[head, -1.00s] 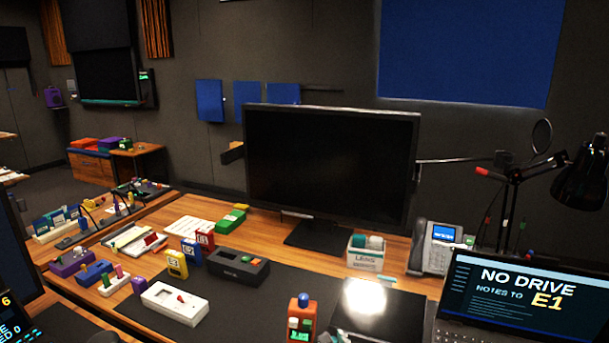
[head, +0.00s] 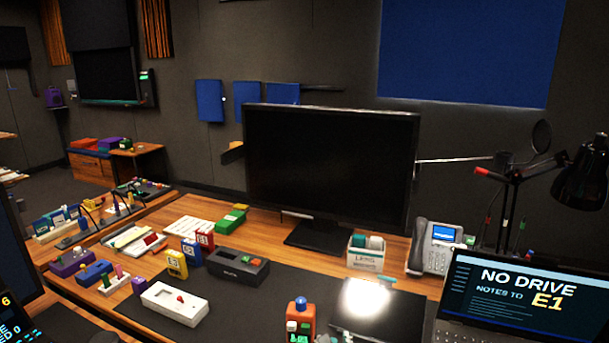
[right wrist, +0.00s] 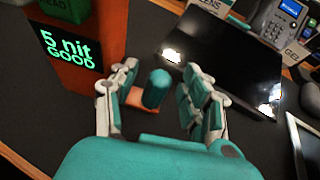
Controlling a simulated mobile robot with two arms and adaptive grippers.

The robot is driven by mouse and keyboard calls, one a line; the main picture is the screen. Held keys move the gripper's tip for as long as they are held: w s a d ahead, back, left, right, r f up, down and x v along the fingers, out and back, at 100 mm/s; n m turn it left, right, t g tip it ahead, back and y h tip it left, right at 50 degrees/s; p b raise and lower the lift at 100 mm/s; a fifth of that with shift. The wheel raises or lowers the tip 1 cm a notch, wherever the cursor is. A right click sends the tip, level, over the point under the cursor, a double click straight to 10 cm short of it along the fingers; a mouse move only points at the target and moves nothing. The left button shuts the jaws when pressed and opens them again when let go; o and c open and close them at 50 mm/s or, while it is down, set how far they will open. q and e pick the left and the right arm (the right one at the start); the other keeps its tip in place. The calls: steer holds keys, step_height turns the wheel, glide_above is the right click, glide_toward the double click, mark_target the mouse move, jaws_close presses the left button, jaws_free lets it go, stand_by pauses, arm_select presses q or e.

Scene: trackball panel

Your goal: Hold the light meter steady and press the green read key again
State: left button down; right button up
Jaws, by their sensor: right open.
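The light meter (head: 301,312) is an orange upright device with a blue knob on top, at the bottom edge of the head view, partly cut off. In the right wrist view the orange meter body (right wrist: 97,48) stands at upper left. Its dark display (right wrist: 68,47) reads "5 nit GOOD" in green, and the green read key (right wrist: 66,9) is partly cut off above it. My right gripper (right wrist: 156,87) is open, beside the meter. A teal cylinder on an orange piece (right wrist: 156,90) shows between its fingers; I cannot tell what it belongs to. My left gripper is not in view.
A glossy black panel (head: 377,318) lies right of the meter. A laptop (head: 515,298), a phone (head: 437,248) and a lens box (head: 366,253) stand beyond. A white trackball box (head: 174,302) and a dark box (head: 237,267) are to the left, with bare mat between.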

steer(key=v, duration=1.1)
steer(key=shift+s, duration=0.2)
steer(key=shift+d, duration=0.1)
steer(key=o, duration=0.3)
steer(key=shift+p+v, duration=2.7)
steer(key=shift+v, duration=0.3)
